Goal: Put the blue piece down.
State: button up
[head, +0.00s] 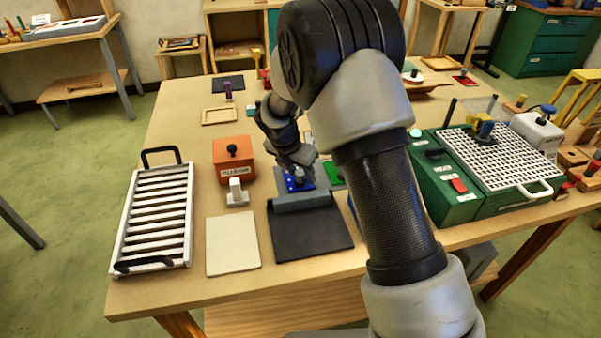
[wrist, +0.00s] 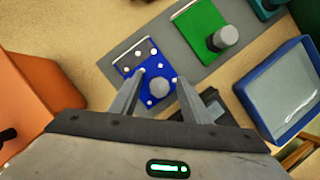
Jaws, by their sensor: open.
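The blue piece (wrist: 138,60) is a flat plate with white dots, a grey strip on one end and a round grey knob. It appears to lie on a grey mat (wrist: 182,58), beside the green piece (wrist: 203,25) with its own grey knob. My gripper (wrist: 158,82) is open over the blue piece, one finger on each side of its knob, with visible gaps. In the head view, the blue piece (head: 292,186) is partly hidden by my gripper (head: 299,174) above it. I cannot tell the exact height of the fingers.
A blue-rimmed tray (wrist: 243,92) lies right of the mat in the wrist view. In the head view, an orange box (head: 232,172) stands left of my gripper, a black pad (head: 312,235) lies in front, and a green machine (head: 435,185) stands right.

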jog(key=s+d+r+m, duration=0.1)
jog(key=s+r+m, duration=0.25)
jog(key=r, duration=0.55)
jog(key=s+d+r+m, duration=0.15)
jog(key=s+r, duration=0.25)
jog(key=r, duration=0.5)
jog(key=s+d+r+m, duration=0.2)
jog(key=s+d+m, duration=0.1)
jog(key=s+m, duration=0.5)
jog(key=s+d+r+m+t+y, duration=0.1)
jog(key=s+d+r+m, duration=0.2)
jog(key=s+m, duration=0.5)
jog(key=s+d+r+m+t+y, duration=0.1)
jog(key=s+d+r+m, duration=0.2)
jog(key=s+m, duration=0.5)
jog(key=shift+s+d, duration=0.25)
jog(key=shift+s, duration=0.45)
jog(key=shift+d, duration=0.15)
